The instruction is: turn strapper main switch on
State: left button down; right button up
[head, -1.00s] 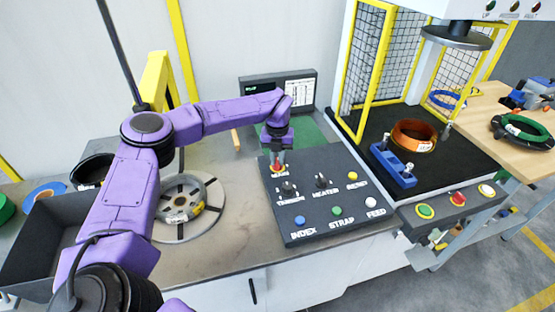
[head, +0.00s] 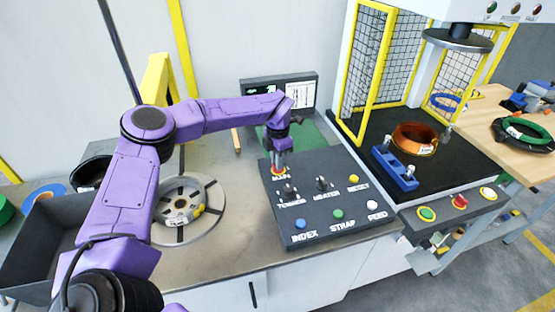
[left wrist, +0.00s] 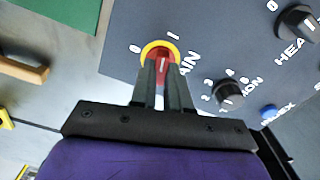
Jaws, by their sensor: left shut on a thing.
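The strapper main switch (head: 278,172) is a red knob on a yellow ring at the far left corner of the dark control panel (head: 330,200). In the left wrist view the red knob (left wrist: 162,62) shows between the fingertips, with a 0 mark at upper left and an I mark at upper right of the yellow ring. My left gripper (head: 279,163) points down over the switch and is shut on the red knob; it also shows in the left wrist view (left wrist: 163,70). The fingers hide part of the knob and its label. My right gripper is not in view.
The tension knob (head: 287,190) and heater knob (head: 322,184) sit close to the switch. Index (head: 299,222), strap (head: 338,215), feed (head: 372,205) and reset (head: 354,179) buttons share the panel. A screen (head: 290,92) stands behind; a fenced station with a copper coil (head: 414,139) is at right.

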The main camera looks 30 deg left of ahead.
pick_arm(q)
jog(key=shift+s+d+f+m, duration=0.1)
jog(key=shift+f+m, duration=0.05)
jog(key=shift+m, duration=0.6)
jog(key=shift+s+f+m, duration=0.1)
jog(key=shift+m, duration=0.65)
jog(key=c, duration=1.1)
grip_release()
jog(key=shift+w, duration=0.25)
